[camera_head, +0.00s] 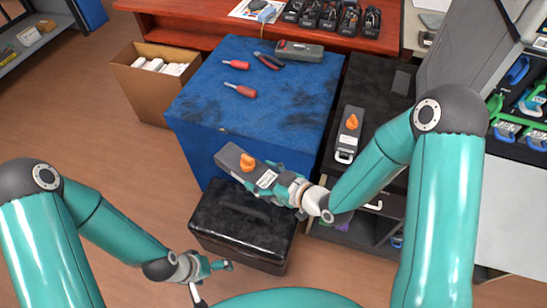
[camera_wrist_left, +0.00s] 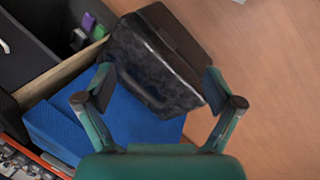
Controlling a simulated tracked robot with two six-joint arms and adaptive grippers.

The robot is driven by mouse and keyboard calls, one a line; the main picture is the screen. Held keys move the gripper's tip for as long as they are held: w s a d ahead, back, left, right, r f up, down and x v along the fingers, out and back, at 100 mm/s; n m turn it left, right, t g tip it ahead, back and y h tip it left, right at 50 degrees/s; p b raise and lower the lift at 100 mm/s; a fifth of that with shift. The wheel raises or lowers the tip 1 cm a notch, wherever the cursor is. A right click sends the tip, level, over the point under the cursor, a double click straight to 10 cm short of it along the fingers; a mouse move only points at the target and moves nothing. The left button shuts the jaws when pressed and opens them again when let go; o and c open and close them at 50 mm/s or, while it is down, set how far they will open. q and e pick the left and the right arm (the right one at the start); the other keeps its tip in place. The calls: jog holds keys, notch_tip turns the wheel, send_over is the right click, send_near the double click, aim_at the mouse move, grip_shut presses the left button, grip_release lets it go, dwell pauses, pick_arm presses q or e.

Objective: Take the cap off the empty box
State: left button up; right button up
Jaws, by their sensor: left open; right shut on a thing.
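My left gripper (camera_head: 218,266) is open and empty, low to the left of the case's front. Its two fingers frame the left wrist view (camera_wrist_left: 160,92).
A second cartridge (camera_head: 345,146) with an orange cap lies on the dark cabinet at right. The blue bench (camera_head: 210,95) bears red screwdrivers, pliers and a grey case. A cardboard box (camera_head: 128,75) with white items stands left of it. The wooden floor at left is clear.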

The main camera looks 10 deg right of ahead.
pick_arm(q)
jog(key=shift+c, duration=1.4)
jog(key=w+r+m+g+y, duration=0.25)
jog(key=w+r+m, duration=0.45)
jog(key=m, duration=0.5)
jog(key=w+r+m+g+y, duration=0.1)
jog(key=w+r+m+g, duration=0.2)
jog(key=w+r+m, duration=0.55)
notch_tip(320, 180, up, 17)
jog(key=m+t, duration=0.5)
jog(key=m, duration=0.5)
send_over(247, 162)
jog(key=w+d, duration=0.1)
jog(key=w, duration=0.1)
jog(key=shift+y, duration=0.25)
notch_tip(247, 162, down, 11)
jog(key=shift+s+f, duration=0.1)
